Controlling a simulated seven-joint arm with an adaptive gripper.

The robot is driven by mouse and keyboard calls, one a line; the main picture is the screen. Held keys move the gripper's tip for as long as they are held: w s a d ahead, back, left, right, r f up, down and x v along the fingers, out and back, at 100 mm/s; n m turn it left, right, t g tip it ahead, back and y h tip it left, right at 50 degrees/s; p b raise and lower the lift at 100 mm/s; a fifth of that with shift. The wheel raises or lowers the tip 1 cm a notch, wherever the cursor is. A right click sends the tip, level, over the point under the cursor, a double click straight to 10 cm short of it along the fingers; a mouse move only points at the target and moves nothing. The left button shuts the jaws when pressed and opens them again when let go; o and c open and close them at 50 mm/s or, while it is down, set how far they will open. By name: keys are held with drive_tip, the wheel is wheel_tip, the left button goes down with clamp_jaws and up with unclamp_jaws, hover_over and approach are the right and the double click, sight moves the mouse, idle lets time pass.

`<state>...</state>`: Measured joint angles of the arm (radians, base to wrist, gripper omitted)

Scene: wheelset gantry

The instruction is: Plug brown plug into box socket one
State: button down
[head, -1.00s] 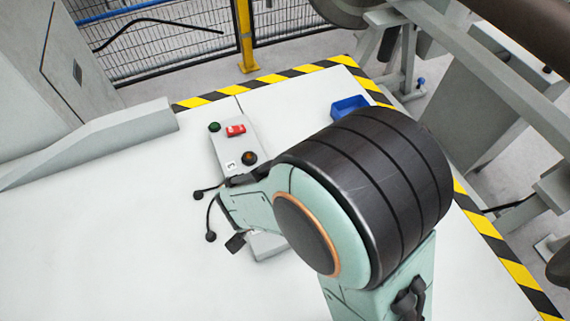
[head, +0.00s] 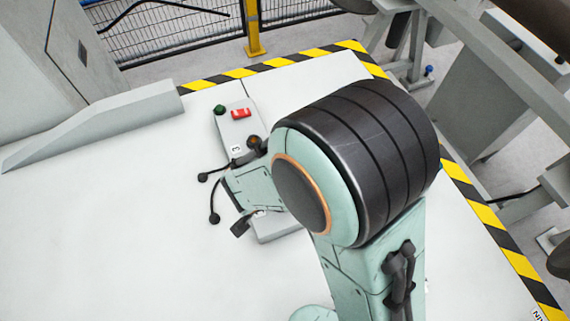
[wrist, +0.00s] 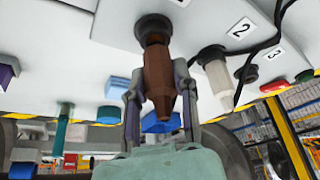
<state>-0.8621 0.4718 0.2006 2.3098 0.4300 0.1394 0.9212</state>
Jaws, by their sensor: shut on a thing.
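In the wrist view my gripper (wrist: 158,88) is shut on the brown plug (wrist: 160,72), with one finger on each side of it. The plug's far end meets a dark round socket (wrist: 153,27) on the grey box (wrist: 190,18). I cannot tell how deep it sits. In the head view the box (head: 232,127) is partly behind my arm, which hides the brown plug and the gripper's hold.
A white plug (wrist: 216,78) stands beside the brown one, with black cables near it. The box has a green button (head: 219,110) and a red switch (head: 240,113). Black cable ends (head: 214,218) reach over the white table (head: 110,240).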

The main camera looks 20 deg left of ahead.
drive_tip(key=shift+f, duration=0.7)
drive_tip(key=c, duration=0.8)
unclamp_jaws()
drive_tip(key=v, duration=1.2)
